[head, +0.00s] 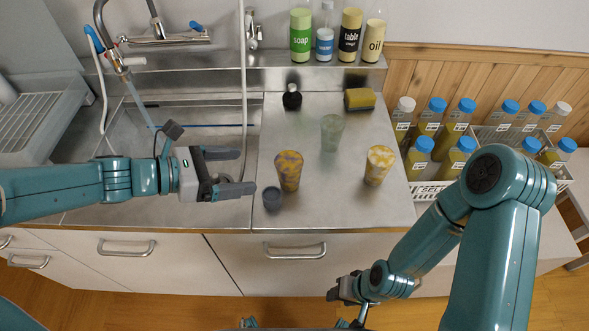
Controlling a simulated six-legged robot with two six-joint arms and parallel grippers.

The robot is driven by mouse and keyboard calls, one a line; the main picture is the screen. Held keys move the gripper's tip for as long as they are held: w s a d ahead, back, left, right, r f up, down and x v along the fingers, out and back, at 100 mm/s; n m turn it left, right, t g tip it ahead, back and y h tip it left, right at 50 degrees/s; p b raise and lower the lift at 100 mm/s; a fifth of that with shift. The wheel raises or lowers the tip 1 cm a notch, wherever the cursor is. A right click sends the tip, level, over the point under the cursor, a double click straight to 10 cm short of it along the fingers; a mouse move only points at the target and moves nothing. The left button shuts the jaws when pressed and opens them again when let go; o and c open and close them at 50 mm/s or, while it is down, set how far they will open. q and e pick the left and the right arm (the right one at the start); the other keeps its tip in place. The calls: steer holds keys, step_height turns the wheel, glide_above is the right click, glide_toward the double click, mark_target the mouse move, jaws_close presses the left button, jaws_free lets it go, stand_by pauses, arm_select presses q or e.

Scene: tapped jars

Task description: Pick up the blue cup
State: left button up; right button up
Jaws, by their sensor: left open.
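No plainly blue cup shows. A small, dark blue-grey round item (272,198), perhaps a small cup, sits near the counter's front edge. Behind it stands a tall yellow and purple patterned cup (289,171). A similar patterned cup (379,165) stands farther right, and a pale grey-green cup (332,132) stands between and behind them. My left gripper (244,171) is open and empty, its fingers pointing right, left of the nearer patterned cup and the dark item. My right gripper (342,291) is low, in front of the cabinet; its finger opening is unclear.
A faucet (122,62) and sink lie left. A dark bottle (292,96) and yellow sponge (359,99) stand at the counter's back, below shelf containers, including soap (300,35). Blue-capped bottles (430,118) and a white crate (425,190) are right.

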arm_select(q)
steer(key=w+a+b, duration=0.1)
steer(key=w+a, duration=0.1)
steer(key=b, duration=0.1)
glide_toward(299, 161)
steer(key=shift+t, duration=0.3)
steer(key=x, duration=0.9)
steer(key=shift+s+d, duration=0.1)
steer(key=shift+s, duration=0.25)
steer(key=shift+w+f, duration=0.1)
steer(key=shift+w, duration=0.15)
steer(key=shift+s, duration=0.1)
arm_select(e)
steer(key=x, duration=0.3)
steer(key=shift+w+d+f, duration=0.15)
steer(key=shift+d, duration=0.1)
arm_select(q)
steer(key=shift+s, duration=0.1)
steer(key=c, duration=1.1)
